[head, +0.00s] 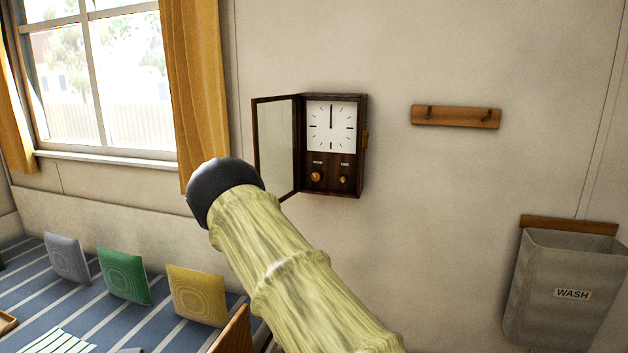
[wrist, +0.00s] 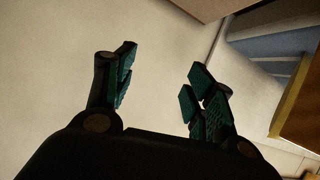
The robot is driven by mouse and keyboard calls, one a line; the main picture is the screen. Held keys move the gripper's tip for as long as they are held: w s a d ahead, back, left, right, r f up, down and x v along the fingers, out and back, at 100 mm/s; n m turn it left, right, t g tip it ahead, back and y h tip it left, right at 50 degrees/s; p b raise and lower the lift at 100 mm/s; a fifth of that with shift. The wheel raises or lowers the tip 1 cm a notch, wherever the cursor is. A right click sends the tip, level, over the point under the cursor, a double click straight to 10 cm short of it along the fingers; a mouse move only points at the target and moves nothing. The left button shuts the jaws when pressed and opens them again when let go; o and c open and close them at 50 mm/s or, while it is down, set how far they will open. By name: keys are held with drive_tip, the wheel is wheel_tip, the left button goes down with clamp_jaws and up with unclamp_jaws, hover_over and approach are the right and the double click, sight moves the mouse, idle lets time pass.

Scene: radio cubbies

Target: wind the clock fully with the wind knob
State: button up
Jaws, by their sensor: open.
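The wall clock (head: 330,128) hangs on the wall in the middle of the head view, in a dark wooden case. Its glass door (head: 276,148) stands open to the left. Both hands point straight up. Two brass knobs sit below the dial, a larger left knob (head: 316,176) and a smaller right knob (head: 343,180); small labels above them are too small to read. My gripper (wrist: 158,80) shows in the wrist view, its fingers apart and nothing between them. It faces a pale surface, and neither clock nor knobs show there. In the head view my arm covers the area below left of the clock.
A wooden peg rail (head: 456,116) is right of the clock. A grey WASH bag (head: 565,285) hangs at lower right. A window with a yellow curtain (head: 199,85) is at left, above a striped bed with green (head: 124,275) and yellow (head: 196,294) cushions. The wall below the clock is bare.

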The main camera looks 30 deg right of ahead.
drive_tip(key=w+d+r+m+t+h+p, duration=0.1)
drive_tip(key=w+d+r+p, duration=0.2)
drive_tip(key=r, duration=0.6)
drive_tip(key=w+r+m+t+h+p, duration=0.1)
drive_tip(key=w+r+p, duration=0.35)
drive_tip(key=r, duration=0.45)
drive_tip(key=m+h+p, duration=0.3)
drive_tip(key=p, duration=0.4)
approach(315, 177)
drive_tip(key=shift+t, duration=0.4)
drive_tip(key=p+x, duration=0.3)
drive_tip(key=x, duration=0.6)
drive_tip(key=shift+d+f, duration=0.15)
drive_tip(key=shift+d, duration=0.25)
drive_tip(key=c, duration=1)
drive_tip(key=shift+f+n+b, duration=0.15)
drive_tip(key=shift+n+b, duration=0.35)
drive_tip(key=shift+b, duration=0.05)
drive_tip(key=shift+n, duration=0.3)
